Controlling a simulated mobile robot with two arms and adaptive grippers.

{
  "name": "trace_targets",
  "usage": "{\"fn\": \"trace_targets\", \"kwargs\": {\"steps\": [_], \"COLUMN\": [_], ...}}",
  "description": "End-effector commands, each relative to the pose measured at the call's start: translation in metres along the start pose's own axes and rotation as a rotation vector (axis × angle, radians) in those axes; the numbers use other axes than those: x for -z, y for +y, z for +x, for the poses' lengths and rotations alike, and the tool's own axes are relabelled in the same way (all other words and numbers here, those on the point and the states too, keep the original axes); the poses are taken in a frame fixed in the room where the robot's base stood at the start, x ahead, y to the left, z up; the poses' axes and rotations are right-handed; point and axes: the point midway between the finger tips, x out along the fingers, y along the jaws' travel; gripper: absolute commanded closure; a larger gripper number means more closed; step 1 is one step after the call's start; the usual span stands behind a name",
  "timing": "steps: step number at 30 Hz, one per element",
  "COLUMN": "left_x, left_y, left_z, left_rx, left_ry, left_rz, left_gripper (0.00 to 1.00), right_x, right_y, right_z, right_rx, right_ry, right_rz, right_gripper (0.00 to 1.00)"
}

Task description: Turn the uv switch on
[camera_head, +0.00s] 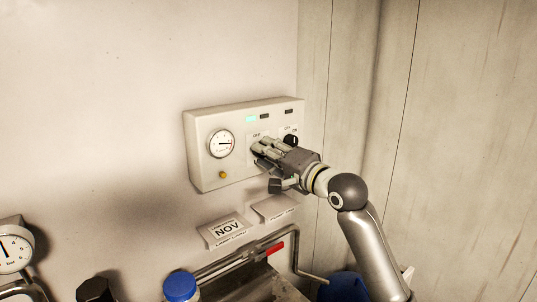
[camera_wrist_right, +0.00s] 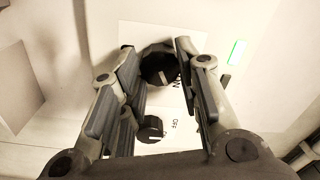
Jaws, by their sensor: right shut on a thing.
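A pale control box (camera_head: 205,180) is mounted on the wall and carries two black rotary knobs with OFF and ON labels. My right gripper (camera_head: 259,149) reaches in from the right and is shut on the left knob. That knob (camera_wrist_right: 158,66) shows between the fingers in the right wrist view and is hidden in the head view. The other knob (camera_head: 291,141) is free, just right of the gripper; it also shows in the wrist view (camera_wrist_right: 151,128). I cannot read which knob is the UV switch. My left gripper is not in view.
A wall corner stands close right.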

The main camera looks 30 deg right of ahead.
Motion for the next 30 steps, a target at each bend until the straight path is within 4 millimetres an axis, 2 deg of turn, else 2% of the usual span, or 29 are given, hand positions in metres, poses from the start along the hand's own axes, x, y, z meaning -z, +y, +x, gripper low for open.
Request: {"fn": "trace_targets", "kwargs": {"steps": [1, 6, 18, 23, 30], "left_x": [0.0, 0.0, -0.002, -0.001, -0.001], "left_y": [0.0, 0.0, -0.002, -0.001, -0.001], "left_z": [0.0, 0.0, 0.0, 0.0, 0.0], "left_rx": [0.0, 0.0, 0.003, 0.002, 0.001], "left_ry": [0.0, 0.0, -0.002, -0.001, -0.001], "left_rz": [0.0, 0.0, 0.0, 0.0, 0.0], "left_gripper": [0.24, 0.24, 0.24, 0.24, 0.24], "right_x": [-0.001, -0.001, 0.0, -0.001, 0.0], "right_y": [0.001, 0.001, 0.001, 0.001, 0.002], "right_z": [0.0, 0.0, -0.004, -0.024, -0.069], "right_rx": [-0.003, -0.002, -0.001, -0.001, -0.003], "right_ry": [-0.001, -0.001, -0.001, -0.001, 0.0], "right_rz": [0.001, 0.001, 0.0, -0.001, 0.0], "right_gripper": [0.68, 0.46, 0.46, 0.46, 0.46]}}
